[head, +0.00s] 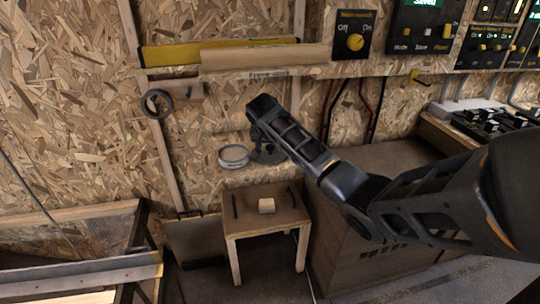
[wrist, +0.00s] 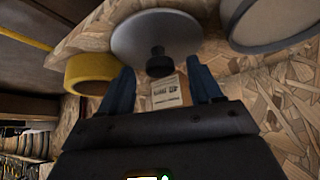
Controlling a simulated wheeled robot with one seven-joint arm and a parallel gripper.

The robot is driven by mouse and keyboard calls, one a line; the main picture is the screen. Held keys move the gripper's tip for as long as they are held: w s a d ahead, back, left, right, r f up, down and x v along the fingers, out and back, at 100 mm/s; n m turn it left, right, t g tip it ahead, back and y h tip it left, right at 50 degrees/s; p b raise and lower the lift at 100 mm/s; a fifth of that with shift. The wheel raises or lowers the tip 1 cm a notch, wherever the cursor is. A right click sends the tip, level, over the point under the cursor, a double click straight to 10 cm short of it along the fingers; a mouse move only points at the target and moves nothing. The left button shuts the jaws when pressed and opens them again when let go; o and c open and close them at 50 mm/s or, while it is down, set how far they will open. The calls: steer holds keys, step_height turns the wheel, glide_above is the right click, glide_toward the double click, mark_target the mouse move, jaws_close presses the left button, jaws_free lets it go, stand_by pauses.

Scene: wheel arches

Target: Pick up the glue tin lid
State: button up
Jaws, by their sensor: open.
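The glue tin lid appears to be the grey disc (wrist: 140,35) with a black knob (wrist: 158,62) in the wrist view. My gripper (wrist: 160,70) is open, its two blue fingers spread on either side of the knob in the picture. Whether the knob is between them in depth, or touched, I cannot tell. In the head view, my gripper (head: 266,143) reaches down to a dark round shape, perhaps the lid, mostly hidden by it. A round pale tin (head: 233,156) stands just left of it; its grey rim also shows in the wrist view (wrist: 235,40).
A yellow ring (wrist: 75,78) lies left of the disc. A small printed label (wrist: 166,91) shows between my fingers. In the head view, a small wooden stool (head: 280,198) with a light block (head: 266,205) stands below. Chipboard wall (head: 90,130) lies behind.

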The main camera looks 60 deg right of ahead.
steer(key=shift+w+d+f, duration=0.1)
steer(key=shift+d+f, duration=0.15)
steer(key=shift+f, duration=0.25)
steer(key=c, duration=1.1)
steer(key=shift+r, duration=0.15)
